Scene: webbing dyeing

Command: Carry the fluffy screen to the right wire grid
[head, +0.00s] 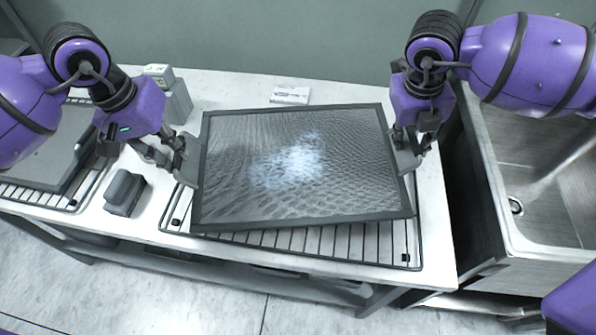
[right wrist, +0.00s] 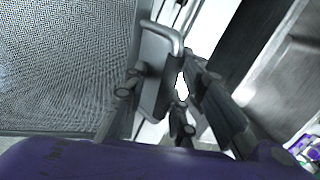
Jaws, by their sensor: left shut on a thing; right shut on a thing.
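The fluffy screen (head: 350,165) is a dark-framed rectangular mesh with a pale fluffy patch in its middle. It is held over the right wire grid (head: 340,246), slightly turned, and covers most of it. I cannot tell whether it touches the grid. My left gripper (head: 188,160) is shut on the screen's left edge. My right gripper (head: 405,150) is shut on its right edge. In the right wrist view the mesh (right wrist: 60,60) fills the left side, and my right gripper's fingers (right wrist: 165,80) are at its edge.
A left wire grid (head: 40,200) with a grey framed panel (head: 55,150) lies at the left. A dark grey block (head: 124,192) sits between the grids. A metal sink (head: 540,170) is at the right.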

